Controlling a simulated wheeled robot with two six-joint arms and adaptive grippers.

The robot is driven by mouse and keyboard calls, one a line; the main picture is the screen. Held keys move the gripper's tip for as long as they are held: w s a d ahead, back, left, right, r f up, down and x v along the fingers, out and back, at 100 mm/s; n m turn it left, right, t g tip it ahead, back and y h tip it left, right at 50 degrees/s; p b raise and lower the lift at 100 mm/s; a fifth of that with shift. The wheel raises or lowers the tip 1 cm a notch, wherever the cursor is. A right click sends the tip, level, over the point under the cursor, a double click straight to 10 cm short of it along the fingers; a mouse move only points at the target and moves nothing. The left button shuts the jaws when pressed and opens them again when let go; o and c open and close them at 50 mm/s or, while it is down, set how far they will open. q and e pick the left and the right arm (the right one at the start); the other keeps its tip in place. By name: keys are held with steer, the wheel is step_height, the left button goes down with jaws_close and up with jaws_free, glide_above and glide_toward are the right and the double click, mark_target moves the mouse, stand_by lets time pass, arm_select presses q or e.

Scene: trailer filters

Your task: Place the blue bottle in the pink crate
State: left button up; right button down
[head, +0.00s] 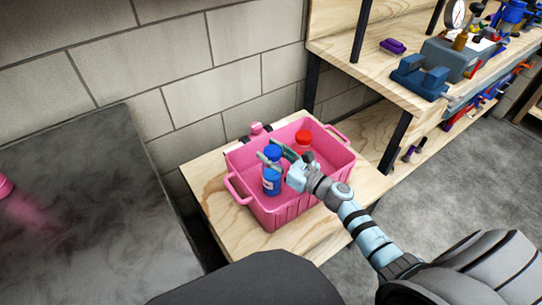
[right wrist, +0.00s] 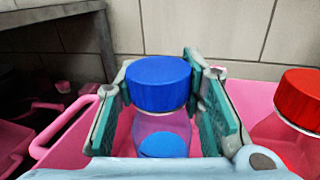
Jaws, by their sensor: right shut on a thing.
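The blue bottle (head: 271,182) has a blue cap and a label and is upright within the left part of the pink crate (head: 290,213). I cannot tell if its base touches the crate floor. My right gripper (head: 272,158) is shut on the bottle near its neck. In the right wrist view, the blue cap (right wrist: 158,82) stands between the two green finger pads, and the crate wall (right wrist: 82,140) shows behind. My left gripper is not in view.
A red-capped bottle (head: 304,140) stands in the crate, right of the blue one; its cap also shows in the right wrist view (right wrist: 304,97). The crate sits on a low wooden shelf (head: 213,190). A workbench with a vise (head: 420,78) and tools is at right.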

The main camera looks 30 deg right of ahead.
steer(key=shift+f, duration=0.1)
steer(key=c, duration=1.1)
jaws_free()
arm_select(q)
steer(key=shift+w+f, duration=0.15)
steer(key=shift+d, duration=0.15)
arm_select(e)
steer(key=shift+s+d+r, duration=0.1)
steer(key=shift+s+r, duration=0.1)
arm_select(q)
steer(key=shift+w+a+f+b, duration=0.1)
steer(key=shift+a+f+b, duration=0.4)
steer(key=shift+b, duration=0.15)
arm_select(e)
steer(key=v, duration=1.1)
steer(key=shift+s, duration=0.35)
